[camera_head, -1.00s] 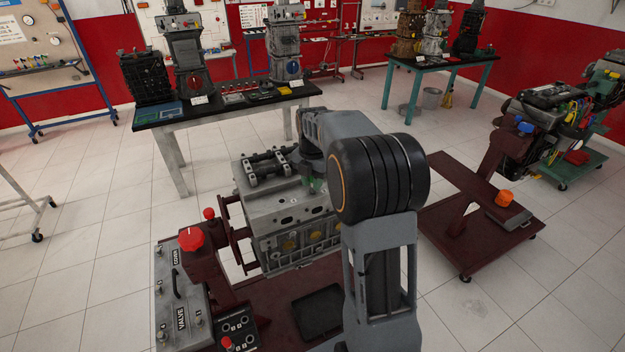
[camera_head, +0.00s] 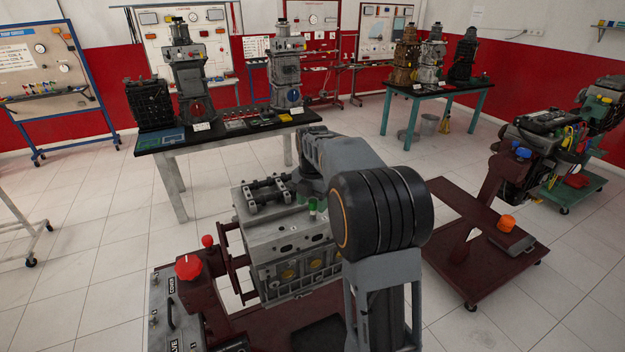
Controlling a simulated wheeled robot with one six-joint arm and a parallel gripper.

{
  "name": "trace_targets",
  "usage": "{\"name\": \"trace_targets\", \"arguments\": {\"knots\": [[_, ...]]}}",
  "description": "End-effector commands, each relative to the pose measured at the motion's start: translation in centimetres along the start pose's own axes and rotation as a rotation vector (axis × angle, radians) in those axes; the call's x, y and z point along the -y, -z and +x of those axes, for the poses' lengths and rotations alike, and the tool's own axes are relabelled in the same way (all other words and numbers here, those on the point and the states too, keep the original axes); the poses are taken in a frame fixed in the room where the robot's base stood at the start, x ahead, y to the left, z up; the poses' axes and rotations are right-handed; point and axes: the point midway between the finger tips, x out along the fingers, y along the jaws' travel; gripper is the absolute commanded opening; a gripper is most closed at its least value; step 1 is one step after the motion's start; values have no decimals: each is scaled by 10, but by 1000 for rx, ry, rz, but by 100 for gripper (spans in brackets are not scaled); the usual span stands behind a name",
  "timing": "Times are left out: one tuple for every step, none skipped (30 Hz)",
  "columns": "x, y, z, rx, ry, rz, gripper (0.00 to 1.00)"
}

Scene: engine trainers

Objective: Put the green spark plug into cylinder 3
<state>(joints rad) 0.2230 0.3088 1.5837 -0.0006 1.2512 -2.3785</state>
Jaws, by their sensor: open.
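The grey engine block (camera_head: 285,240) stands on a dark red stand in front of me, its top face partly covered by my arm. A small green piece (camera_head: 312,207), apparently the green spark plug, shows upright at the right part of the block's top. More green shows just right of it, against my arm. My gripper (camera_head: 308,190) is open, just above and beside the green piece. Its fingertips are mostly hidden, and I cannot tell whether they touch it. The cylinder numbers cannot be read, and the right end of the top is hidden.
A control panel with a red knob (camera_head: 188,267) stands at the block's left front. A shaft-like assembly (camera_head: 267,191) lies on the block's back left. A dark red stand (camera_head: 480,240) is at right. A display table (camera_head: 225,134) stands behind, with clear floor between.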

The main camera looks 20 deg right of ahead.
Motion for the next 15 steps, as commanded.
{"name": "trace_targets", "arguments": {"knots": [[0,0,-10,4,-4,0,55],[-1,-1,-16,5,-5,0,55],[-1,-1,-25,5,-5,0,55],[0,0,-31,5,-4,0,55],[0,0,-37,4,-4,0,55],[-1,-1,-46,5,-4,0,55],[-1,0,-52,4,-4,0,55],[0,0,-58,4,-4,0,55],[0,0,-66,4,-4,0,55],[0,0,-71,3,-3,0,55],[-1,0,-76,4,-3,0,55],[0,0,-83,3,-3,0,55],[0,0,-87,3,-3,0,55],[0,0,-91,2,-2,0,55],[0,0,-96,2,-2,0,55]]}}
